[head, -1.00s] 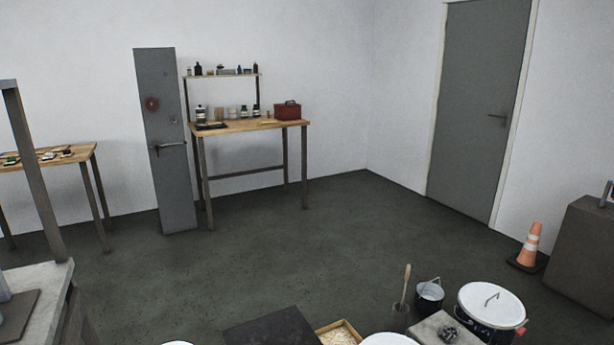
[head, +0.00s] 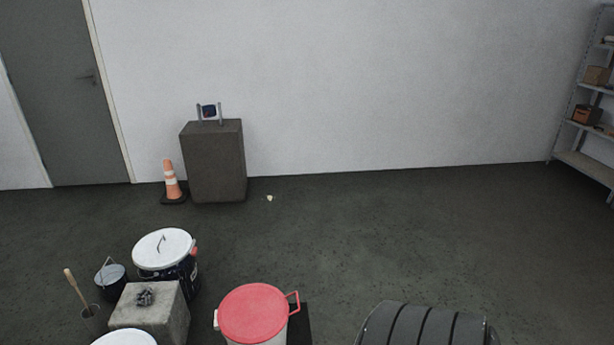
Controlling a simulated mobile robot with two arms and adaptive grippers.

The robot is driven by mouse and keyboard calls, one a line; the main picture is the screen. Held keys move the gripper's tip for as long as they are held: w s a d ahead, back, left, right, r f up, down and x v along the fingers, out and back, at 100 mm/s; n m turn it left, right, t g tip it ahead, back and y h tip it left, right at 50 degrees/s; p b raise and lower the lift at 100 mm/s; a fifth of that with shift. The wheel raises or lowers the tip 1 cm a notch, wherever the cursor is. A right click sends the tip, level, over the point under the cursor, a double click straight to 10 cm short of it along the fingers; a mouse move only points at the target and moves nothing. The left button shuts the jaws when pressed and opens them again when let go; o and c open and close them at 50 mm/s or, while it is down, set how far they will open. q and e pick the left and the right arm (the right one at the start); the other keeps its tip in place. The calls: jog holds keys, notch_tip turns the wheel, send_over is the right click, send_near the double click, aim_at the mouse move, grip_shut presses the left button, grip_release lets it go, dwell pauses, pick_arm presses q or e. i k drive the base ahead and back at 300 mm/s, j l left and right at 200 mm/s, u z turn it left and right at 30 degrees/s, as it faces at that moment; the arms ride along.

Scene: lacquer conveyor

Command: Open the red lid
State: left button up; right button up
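The red lid (head: 254,312) lies flat on a pale round bin (head: 252,342) at the bottom centre of the head view. It looks closed. A red handle loop (head: 293,302) sticks out at its right side, and a small pale tab (head: 216,320) shows at its left. The lower part of the bin is cut off by the frame edge. Neither of my grippers is in view.
Left of the bin are a concrete block (head: 165,318), a white-lidded bucket (head: 150,250) and a small dark bucket (head: 110,275). A black ribbed object (head: 425,325) stands to the right. An orange cone (head: 172,182) and dark pedestal (head: 213,165) stand behind; the floor between is open.

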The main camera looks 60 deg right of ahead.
aim_at(252, 313)
jog(key=z, duration=1.75)
jog(key=i+l+u, duration=0.2)
jog(key=u, duration=0.25)
jog(key=i+l+u, duration=0.1)
jog(key=l+u, duration=0.35)
jog(key=i+l+u, duration=0.1)
jog(key=l+u, duration=0.15)
jog(key=u, duration=0.15)
